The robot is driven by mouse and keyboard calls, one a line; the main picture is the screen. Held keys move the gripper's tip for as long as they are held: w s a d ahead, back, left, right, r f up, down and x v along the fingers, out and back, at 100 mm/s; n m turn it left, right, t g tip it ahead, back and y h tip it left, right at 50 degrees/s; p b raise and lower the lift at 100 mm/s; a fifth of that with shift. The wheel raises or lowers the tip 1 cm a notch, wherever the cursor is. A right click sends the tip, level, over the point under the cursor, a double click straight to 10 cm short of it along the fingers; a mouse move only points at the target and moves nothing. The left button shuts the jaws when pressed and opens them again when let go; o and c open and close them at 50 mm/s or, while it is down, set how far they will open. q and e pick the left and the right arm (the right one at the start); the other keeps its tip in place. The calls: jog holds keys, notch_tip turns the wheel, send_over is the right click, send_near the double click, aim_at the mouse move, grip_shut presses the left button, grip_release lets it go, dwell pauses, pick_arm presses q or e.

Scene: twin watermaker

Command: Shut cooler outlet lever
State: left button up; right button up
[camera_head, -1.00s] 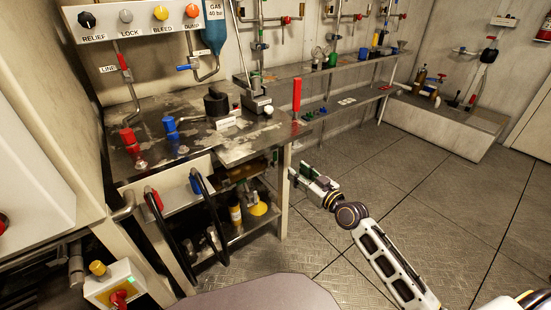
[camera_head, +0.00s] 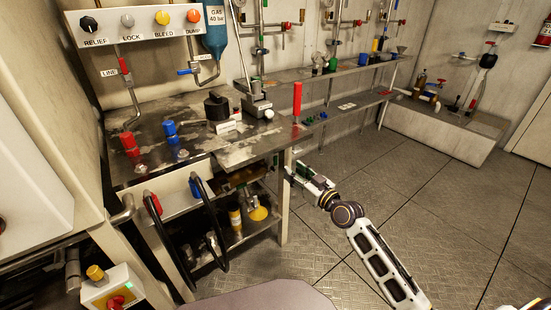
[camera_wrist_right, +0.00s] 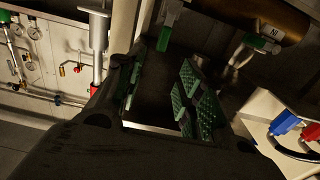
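My right gripper (camera_head: 302,172) reaches in from the right, beside the front right corner of the workbench and just below its top. In the right wrist view its two green-padded fingers (camera_wrist_right: 162,97) stand apart, with nothing seen held between them. Ahead of the fingers in that view is a green lever (camera_wrist_right: 168,28). A second green handle (camera_wrist_right: 248,44) shows near a brown cylinder (camera_wrist_right: 275,16) with a tag. No readable label tells me which of these is the cooler outlet lever. My left gripper is out of view.
A low ledge (camera_head: 430,120) stands at the back right. The floor (camera_head: 420,200) right of the bench is open.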

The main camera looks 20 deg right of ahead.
aim_at(276, 157)
jog(key=shift+b+x, duration=0.65)
jog(key=shift+x, duration=2.4)
jog(key=shift+b+x, duration=0.7)
jog(key=shift+x, duration=2.1)
grip_shut()
